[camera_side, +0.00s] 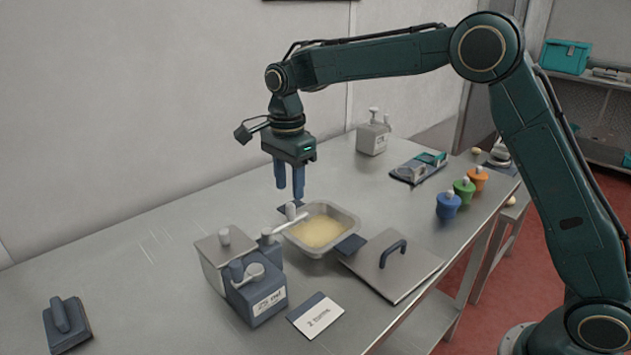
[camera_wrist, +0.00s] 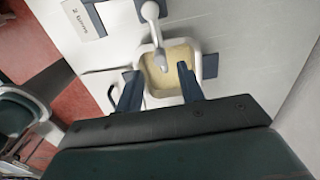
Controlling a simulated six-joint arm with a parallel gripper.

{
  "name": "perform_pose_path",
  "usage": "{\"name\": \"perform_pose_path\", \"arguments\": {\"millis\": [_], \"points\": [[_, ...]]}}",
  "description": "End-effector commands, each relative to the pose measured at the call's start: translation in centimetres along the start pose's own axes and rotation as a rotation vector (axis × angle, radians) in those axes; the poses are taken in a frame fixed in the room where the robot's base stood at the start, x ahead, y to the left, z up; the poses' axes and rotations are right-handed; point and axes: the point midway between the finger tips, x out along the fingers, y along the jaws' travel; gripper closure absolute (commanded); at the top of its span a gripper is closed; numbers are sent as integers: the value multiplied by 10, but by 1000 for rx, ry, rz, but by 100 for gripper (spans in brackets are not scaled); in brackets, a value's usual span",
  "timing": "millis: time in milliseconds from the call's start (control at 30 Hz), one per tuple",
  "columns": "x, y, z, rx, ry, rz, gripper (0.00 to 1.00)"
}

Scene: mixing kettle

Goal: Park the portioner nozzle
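The portioner is a pale box (camera_side: 213,262) with a dark blue front unit (camera_side: 262,299) bearing a label, at the front middle of the side view. Its white nozzle arm (camera_side: 287,222) reaches out over the near end of a metal pan (camera_side: 348,218) holding yellow contents. In the wrist view the nozzle (camera_wrist: 156,38) comes down from the top, its end over the contents, between the fingers in the picture. My gripper (camera_side: 289,193) is above the pan's far left side, fingers pointing down. In the wrist view my gripper (camera_wrist: 160,88) is open and empty, apart from the nozzle.
A flat lid (camera_side: 413,270) with a dark handle lies right of the pan. A label card (camera_side: 315,315) lies in front. A blue-handled block (camera_side: 67,322) is at far left. A pump container (camera_side: 372,135) and blue, green and orange pots (camera_side: 447,205) stand farther back.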

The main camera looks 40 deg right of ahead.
Motion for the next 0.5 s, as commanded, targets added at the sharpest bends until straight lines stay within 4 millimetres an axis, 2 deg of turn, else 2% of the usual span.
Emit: {"name": "perform_pose_path", "arguments": {"millis": [500], "points": [[44, 0, 0, 0, 0, 1, 62]]}}
